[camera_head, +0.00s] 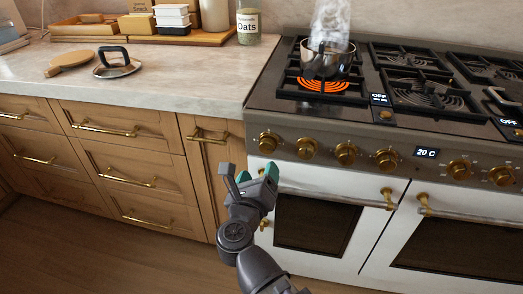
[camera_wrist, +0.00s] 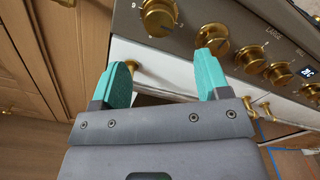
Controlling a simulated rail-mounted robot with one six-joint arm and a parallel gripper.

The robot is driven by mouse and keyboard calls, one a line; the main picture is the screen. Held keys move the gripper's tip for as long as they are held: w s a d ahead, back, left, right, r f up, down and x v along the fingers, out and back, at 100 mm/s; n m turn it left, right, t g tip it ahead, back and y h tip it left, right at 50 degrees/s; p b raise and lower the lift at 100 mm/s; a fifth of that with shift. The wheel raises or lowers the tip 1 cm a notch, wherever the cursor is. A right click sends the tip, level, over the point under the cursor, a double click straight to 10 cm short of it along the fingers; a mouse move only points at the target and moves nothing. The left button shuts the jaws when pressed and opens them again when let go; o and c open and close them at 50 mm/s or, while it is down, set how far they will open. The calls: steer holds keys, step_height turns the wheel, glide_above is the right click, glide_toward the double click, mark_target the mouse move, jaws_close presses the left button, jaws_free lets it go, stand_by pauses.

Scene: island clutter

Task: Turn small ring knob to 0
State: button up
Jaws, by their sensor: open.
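A row of brass knobs runs along the stove's front panel: a leftmost knob (camera_head: 268,142), a second (camera_head: 306,148), a third (camera_head: 346,153) and a fourth (camera_head: 387,160) left of the 20 C display. I cannot tell which is the small ring knob; the panel lettering is mostly too small to read. In the wrist view the leftmost knob (camera_wrist: 159,16) lies beyond the fingers, and the right fingertip overlaps the second knob (camera_wrist: 213,35). My gripper (camera_head: 249,174) is open and empty, below and left of the knobs, in front of the drawers and oven edge. It also shows in the wrist view (camera_wrist: 163,66).
A steaming pot (camera_head: 328,62) stands over a glowing orange burner (camera_head: 323,86) at the left back. Oven handles (camera_head: 335,195) stick out below the knobs. A pot lid (camera_head: 117,66) and wooden board (camera_head: 70,63) lie on the counter. Space before the drawers is clear.

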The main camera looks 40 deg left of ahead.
mark_target(267, 149)
steer(key=x, duration=1)
steer(key=shift+a, duration=0.1)
steer(key=c, duration=0.9)
